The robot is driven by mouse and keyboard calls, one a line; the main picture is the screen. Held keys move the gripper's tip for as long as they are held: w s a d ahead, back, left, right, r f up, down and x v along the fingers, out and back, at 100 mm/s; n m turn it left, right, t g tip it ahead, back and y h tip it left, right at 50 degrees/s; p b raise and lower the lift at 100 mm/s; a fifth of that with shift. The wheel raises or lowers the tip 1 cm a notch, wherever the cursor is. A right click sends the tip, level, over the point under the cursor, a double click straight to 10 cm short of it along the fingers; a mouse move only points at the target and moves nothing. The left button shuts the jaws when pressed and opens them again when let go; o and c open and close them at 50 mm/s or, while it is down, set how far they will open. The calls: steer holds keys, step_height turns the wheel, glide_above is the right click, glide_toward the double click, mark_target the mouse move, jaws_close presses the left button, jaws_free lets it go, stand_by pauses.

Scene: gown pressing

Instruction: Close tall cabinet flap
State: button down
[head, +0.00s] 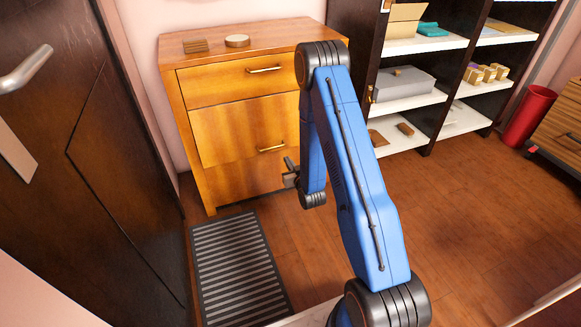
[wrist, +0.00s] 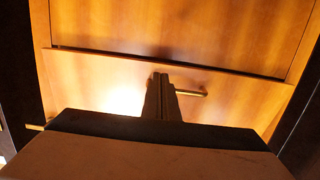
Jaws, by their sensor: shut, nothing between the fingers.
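A wooden cabinet (head: 236,133) with several stacked fronts and brass bar handles stands against the back wall. My gripper (head: 290,172) is low in front of it, partly hidden by my arm. In the wrist view its two fingers (wrist: 161,98) are together and empty. They point at a wooden front (wrist: 105,82) and overlap a brass handle (wrist: 190,93); contact cannot be told. A dark gap (wrist: 150,58) runs between this front and the panel above it. A tall dark shelf unit (head: 352,45) stands to the right with its shelves exposed. I cannot clearly tell which panel is the flap.
A grey striped mat (head: 238,268) lies before the wooden cabinet. A dark door (head: 110,180) is at the left. A red bin (head: 528,116) and a wooden drawer unit (head: 562,125) stand at the right. A grey box (head: 403,83) sits on a shelf. The middle floor is clear.

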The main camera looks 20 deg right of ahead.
mark_target(280, 149)
steer(key=w, duration=0.5)
steer(key=w+f, duration=0.1)
steer(key=w, duration=0.1)
steer(key=shift+w, duration=0.3)
steer(key=shift+w+f+t, duration=0.2)
steer(key=shift+w+t, duration=0.05)
steer(key=shift+w, duration=0.3)
steer(key=shift+w+f+t, duration=0.15)
steer(key=shift+w+t, duration=0.1)
steer(key=shift+w, duration=0.3)
steer(key=shift+s, duration=0.1)
